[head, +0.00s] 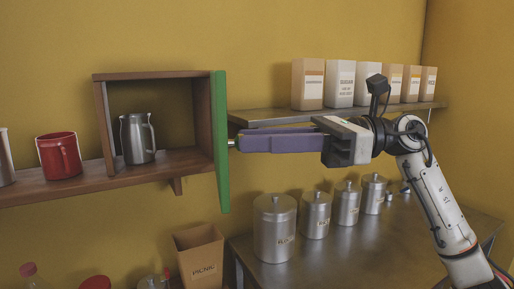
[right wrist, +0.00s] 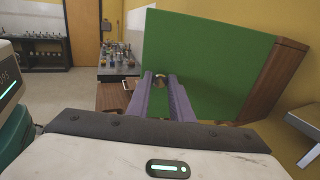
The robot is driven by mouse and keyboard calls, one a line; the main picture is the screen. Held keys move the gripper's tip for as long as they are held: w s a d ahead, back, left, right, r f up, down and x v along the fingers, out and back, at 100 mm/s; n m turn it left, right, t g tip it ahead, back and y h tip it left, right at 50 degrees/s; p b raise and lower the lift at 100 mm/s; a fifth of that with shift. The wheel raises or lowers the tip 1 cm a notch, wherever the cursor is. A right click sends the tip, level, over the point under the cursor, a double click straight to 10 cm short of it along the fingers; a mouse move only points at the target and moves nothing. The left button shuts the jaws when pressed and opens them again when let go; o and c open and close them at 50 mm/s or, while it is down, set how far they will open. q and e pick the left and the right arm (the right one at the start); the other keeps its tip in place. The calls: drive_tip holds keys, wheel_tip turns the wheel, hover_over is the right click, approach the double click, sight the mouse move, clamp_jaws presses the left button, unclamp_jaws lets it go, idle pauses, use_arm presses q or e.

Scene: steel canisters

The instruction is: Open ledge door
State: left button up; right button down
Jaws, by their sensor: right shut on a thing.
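A wooden box cabinet (head: 103,125) stands on the wall ledge, and its inside shows with a steel pitcher (head: 137,139) in it. Its green door (head: 220,140) stands open, swung out from the box's right side and seen nearly edge-on in the head view. In the right wrist view the green door (right wrist: 215,65) fills the middle. My right gripper (head: 236,144) reaches in from the right, its purple fingers shut on the door's small knob. The knob (right wrist: 160,82) shows between the fingertips (right wrist: 160,90) in the right wrist view. My left gripper is not in view.
A shelf with several paper bags (head: 340,84) is behind my right arm. Below are several steel canisters (head: 274,228) on a metal counter (head: 345,262) and a tan bin (head: 200,255).

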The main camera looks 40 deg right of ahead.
drive_tip(key=shift+d, duration=0.45)
drive_tip(key=c, duration=1.6)
unclamp_jaws()
drive_tip(key=shift+w, duration=0.15)
drive_tip(key=b+v, duration=0.3)
drive_tip(key=v, duration=0.7)
drive_tip(key=shift+d, duration=0.1)
